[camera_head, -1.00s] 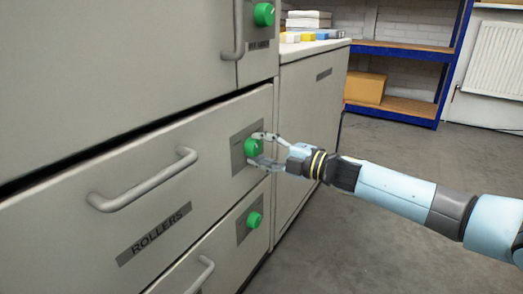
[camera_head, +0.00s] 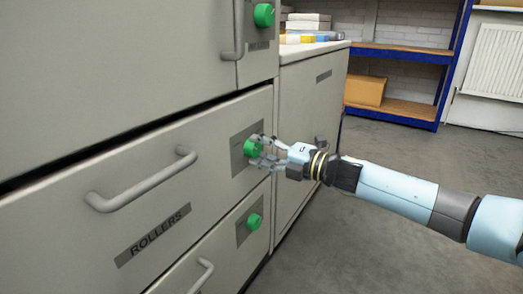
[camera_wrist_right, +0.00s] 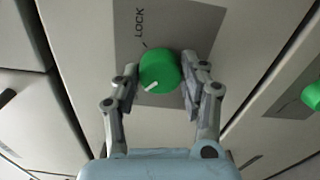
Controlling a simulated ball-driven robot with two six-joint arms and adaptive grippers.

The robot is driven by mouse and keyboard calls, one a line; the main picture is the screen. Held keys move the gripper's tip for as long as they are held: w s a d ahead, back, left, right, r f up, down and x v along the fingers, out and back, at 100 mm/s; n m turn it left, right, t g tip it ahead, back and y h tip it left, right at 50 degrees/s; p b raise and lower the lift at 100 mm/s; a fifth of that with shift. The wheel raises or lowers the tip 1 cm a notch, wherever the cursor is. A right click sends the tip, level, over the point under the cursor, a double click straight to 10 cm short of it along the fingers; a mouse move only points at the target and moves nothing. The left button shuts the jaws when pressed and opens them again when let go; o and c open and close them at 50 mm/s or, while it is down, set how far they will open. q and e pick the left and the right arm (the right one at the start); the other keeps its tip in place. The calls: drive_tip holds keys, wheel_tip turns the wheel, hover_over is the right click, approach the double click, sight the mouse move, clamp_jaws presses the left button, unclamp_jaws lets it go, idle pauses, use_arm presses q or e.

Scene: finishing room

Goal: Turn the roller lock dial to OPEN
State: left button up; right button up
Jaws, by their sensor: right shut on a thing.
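The green round roller lock dial (camera_head: 253,147) sits on a grey plate at the right end of the ROLLERS drawer front (camera_head: 85,235). In the right wrist view the dial (camera_wrist_right: 160,72) carries a white pointer mark at its lower left. The word LOCK is printed on the plate above it; I cannot see an OPEN mark. My right gripper (camera_head: 259,150) is shut on the dial, one finger on each side, as the wrist view also shows (camera_wrist_right: 165,76). My left gripper is not in view.
The drawer's bar handle (camera_head: 145,183) juts out left of the dial. Other green dials sit above (camera_head: 264,15) and below (camera_head: 254,221). A side cabinet (camera_head: 312,120) stands right of the drawers. The grey floor beyond is clear, with a blue shelf unit (camera_head: 405,52) behind.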

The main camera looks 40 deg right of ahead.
drive_tip(key=shift+s+f, duration=0.1)
drive_tip(key=shift+f, duration=0.05)
drive_tip(key=o, duration=1.2)
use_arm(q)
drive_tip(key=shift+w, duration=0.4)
use_arm(e)
drive_tip(key=shift+s, duration=0.1)
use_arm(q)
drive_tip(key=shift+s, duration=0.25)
use_arm(e)
drive_tip(key=v, duration=1.1)
drive_tip(key=shift+s+d, duration=0.15)
drive_tip(key=shift+s, duration=0.15)
